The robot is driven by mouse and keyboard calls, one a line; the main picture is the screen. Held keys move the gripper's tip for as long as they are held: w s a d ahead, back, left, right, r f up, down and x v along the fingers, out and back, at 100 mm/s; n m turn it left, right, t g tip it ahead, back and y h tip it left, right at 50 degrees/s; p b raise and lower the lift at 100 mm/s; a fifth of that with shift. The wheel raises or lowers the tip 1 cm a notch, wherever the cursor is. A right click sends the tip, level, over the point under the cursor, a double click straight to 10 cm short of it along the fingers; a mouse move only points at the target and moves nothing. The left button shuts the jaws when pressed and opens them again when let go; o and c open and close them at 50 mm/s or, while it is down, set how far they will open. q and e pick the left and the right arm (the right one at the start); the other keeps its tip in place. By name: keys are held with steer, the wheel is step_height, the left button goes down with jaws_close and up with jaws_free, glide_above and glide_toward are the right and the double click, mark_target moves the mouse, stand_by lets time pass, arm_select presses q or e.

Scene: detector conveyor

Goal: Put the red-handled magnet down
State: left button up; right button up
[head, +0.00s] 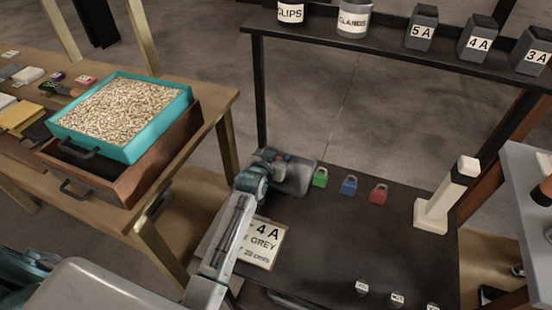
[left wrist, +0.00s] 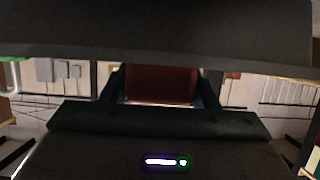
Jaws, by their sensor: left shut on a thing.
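My left gripper (head: 281,160) is over the far left part of the dark bench top (head: 330,240). It is shut on the red-handled magnet, whose red handle (left wrist: 160,85) shows between the fingers in the left wrist view. In the head view only a small red patch of the handle (head: 281,157) shows; my gripper hides the rest. I cannot tell whether the magnet touches the bench. My right gripper is not in view.
Green (head: 320,178), blue (head: 349,185) and red (head: 379,194) padlock-like blocks stand right of my gripper. A sign reading 4A GREY (head: 263,245) lies nearer. A cream upright device (head: 446,200) stands right. A teal tray of grains (head: 186,104) is left. The middle bench is clear.

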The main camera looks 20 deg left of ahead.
arm_select(q)
steer(key=shift+w, duration=0.1)
steer(key=o, duration=0.9)
steer(key=shift+c, duration=0.2)
steer(key=o, duration=0.3)
steer(key=shift+s+r, duration=0.1)
steer(key=shift+s, duration=0.15)
steer(key=b+v, duration=0.1)
steer(key=v, duration=1.1)
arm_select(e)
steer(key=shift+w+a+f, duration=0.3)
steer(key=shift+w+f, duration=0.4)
